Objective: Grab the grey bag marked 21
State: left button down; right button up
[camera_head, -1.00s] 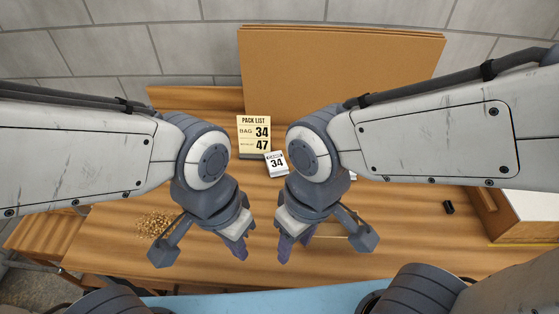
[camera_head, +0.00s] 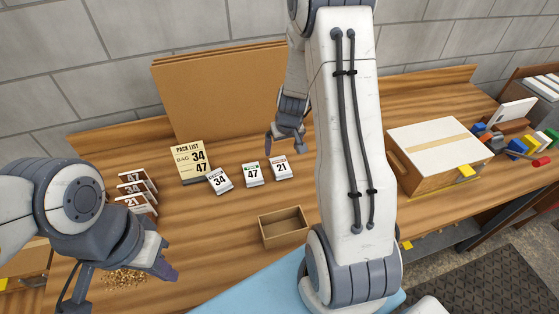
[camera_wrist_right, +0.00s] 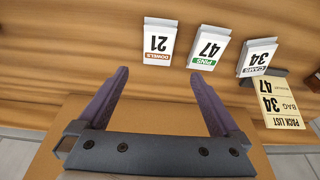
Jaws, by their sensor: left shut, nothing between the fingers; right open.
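The grey bag marked 21 (camera_head: 281,168) stands on the table, right of the other small bags. My right gripper (camera_head: 286,147) is open and empty, just behind the bag in the head view. In its wrist view the right gripper (camera_wrist_right: 160,80) has both fingers apart, not touching the bag. My left gripper (camera_head: 166,266) is shut and empty at the lower left.
Bags marked 47 (camera_head: 252,175) and 34 (camera_head: 219,181) stand left of bag 21, near the pack list (camera_head: 190,161). An open wooden box (camera_head: 284,228) sits in front. More numbered items (camera_head: 134,190) stand left. A large lidded box (camera_head: 438,155) is right.

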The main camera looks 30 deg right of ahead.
jog(key=b, duration=0.2)
send_over(280, 165)
jog(key=s, duration=0.2)
jog(key=x, duration=0.2)
jog(key=s+x, duration=0.1)
jog(key=x, duration=0.2)
jog(key=shift+f, duration=0.35)
jog(key=f+b, duration=0.2)
jog(key=f, duration=0.1)
jog(key=f+b, duration=0.1)
jog(key=shift+w+a+f, duration=0.2)
jog(key=shift+a, duration=0.05)
jog(key=shift+w+f+b, duration=0.2)
jog(key=shift+f+b, duration=0.1)
jog(key=shift+f, duration=0.1)
jog(key=c, duration=1.4)
jog(key=shift+r, duration=0.1)
